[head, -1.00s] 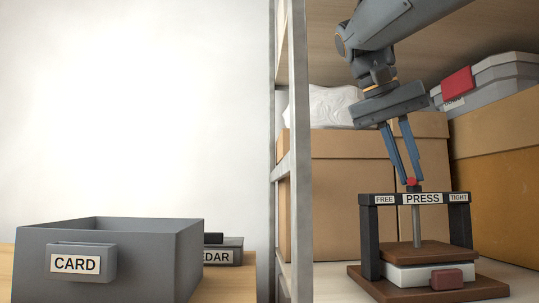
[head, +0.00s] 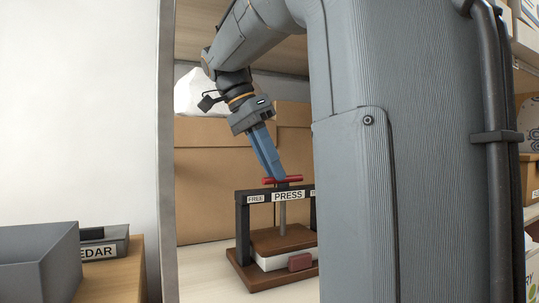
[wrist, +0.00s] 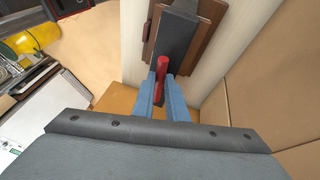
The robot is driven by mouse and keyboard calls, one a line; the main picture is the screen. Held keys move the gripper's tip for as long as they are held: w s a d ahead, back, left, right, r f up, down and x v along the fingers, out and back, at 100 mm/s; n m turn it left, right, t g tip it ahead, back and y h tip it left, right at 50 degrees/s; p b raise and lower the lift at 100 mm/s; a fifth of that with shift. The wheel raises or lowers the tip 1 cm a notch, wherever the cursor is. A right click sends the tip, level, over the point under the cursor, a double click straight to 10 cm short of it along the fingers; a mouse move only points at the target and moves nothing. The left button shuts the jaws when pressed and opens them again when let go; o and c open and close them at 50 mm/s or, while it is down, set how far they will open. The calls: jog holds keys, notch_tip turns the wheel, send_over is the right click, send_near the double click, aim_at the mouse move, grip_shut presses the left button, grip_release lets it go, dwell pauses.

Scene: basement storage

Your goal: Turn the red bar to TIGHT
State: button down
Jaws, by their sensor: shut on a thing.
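The red bar (head: 296,179) sits on top of the press's screw and lies roughly along the dark crossbar (head: 271,197). My gripper (head: 277,177) is shut on the bar from above, its blue fingers tilted. In the wrist view, the red bar (wrist: 162,72) stands between the two blue fingers (wrist: 162,94), above the dark crossbar. The FREE label (head: 256,199) is at the crossbar's left and PRESS in its middle. The TIGHT label is almost wholly hidden behind my arm. The brown upper plate (head: 283,238) rests on a white block (head: 285,260).
The press stands on a pale shelf, cardboard boxes (head: 220,160) close behind it. A grey shelf post (head: 166,120) rises at left. A grey drawer (head: 38,255) and a CEDAR-like labelled box (head: 103,245) are at lower left. My arm blocks the view right of the press.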

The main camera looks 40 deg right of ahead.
jog(key=shift+m+p, duration=0.5)
jog(key=shift+m, duration=0.1)
jog(key=c, duration=1.8)
grip_release()
jog(key=shift+o, duration=0.2)
jog(key=shift+w, duration=0.1)
jog(key=r, duration=0.1)
jog(key=w+a+r, duration=0.1)
jog(key=a+p, duration=0.1)
jog(key=shift+w+r, duration=0.3)
jog(key=shift+r, duration=0.1)
jog(key=w+a+p, duration=0.2)
jog(key=w+a, duration=0.5)
jog(key=a, duration=0.1)
jog(key=shift+f, duration=0.1)
